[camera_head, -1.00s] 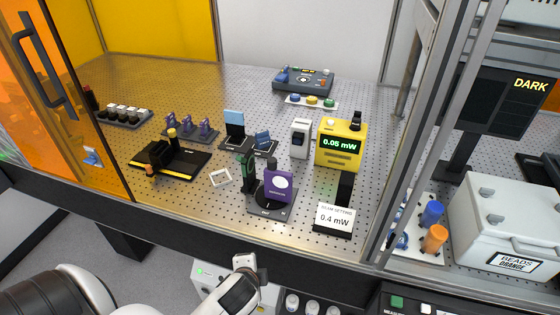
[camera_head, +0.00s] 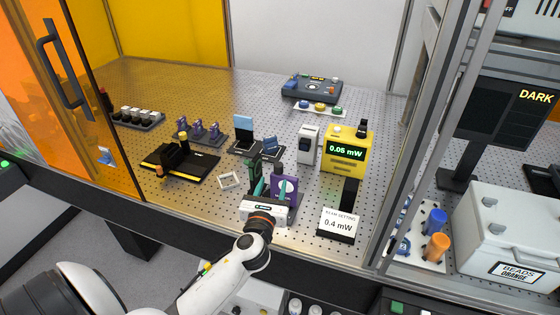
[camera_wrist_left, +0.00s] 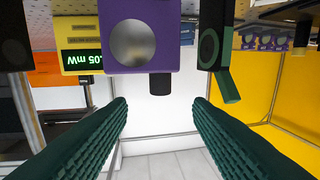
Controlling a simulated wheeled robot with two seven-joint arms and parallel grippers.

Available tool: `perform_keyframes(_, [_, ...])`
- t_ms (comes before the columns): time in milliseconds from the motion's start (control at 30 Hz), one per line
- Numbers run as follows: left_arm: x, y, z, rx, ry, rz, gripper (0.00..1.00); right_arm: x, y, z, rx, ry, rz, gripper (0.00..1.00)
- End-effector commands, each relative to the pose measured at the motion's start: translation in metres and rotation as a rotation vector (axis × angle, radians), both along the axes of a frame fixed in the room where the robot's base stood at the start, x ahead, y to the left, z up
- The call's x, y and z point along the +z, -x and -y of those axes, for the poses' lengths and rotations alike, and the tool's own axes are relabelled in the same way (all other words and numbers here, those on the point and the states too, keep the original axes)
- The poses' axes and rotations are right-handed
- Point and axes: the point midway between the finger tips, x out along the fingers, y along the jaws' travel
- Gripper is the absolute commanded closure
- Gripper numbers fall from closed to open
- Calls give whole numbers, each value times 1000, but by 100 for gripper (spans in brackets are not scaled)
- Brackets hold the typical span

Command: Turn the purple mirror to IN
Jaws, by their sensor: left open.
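The purple mirror (camera_head: 285,188) stands upright near the front edge of the metal table, its round disc facing front. In the left wrist view, where the scene appears upside down, the purple mirror (camera_wrist_left: 172,22) shows its silver disc and a black knob (camera_wrist_left: 160,83). My left gripper (camera_head: 267,187) is open and empty, its green fingers just in front of the mirror. In the wrist view the left gripper's fingertips (camera_wrist_left: 160,103) are spread to either side of the knob, apparently short of it. The mirror's base and its markings are mostly hidden behind the gripper. My right gripper is out of view.
A black mount with a green ring (camera_wrist_left: 209,48) stands close beside the mirror. A yellow meter (camera_head: 346,150) reading 0.05 mW is behind right, and a 0.4 mW card (camera_head: 338,223) stands at right. A white frame (camera_head: 229,180) lies on the left.

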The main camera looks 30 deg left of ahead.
Motion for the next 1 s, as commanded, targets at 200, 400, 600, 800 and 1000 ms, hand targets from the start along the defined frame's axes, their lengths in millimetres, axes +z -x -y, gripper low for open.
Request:
perform_keyframes(200, [4, -39, -16, 2, 6, 1, 54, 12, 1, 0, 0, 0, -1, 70])
perform_keyframes(400, [2, -74, -31, 3, 6, 0, 54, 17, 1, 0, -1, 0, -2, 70])
perform_keyframes(600, [1, -95, -39, 3, 9, 1, 54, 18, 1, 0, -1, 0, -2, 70])
perform_keyframes(800, [0, -100, -42, 1, 9, 0, 54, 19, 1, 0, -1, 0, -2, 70])
perform_keyframes(1000, [0, -100, -41, 1, 9, 0, 57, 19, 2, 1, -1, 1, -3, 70])
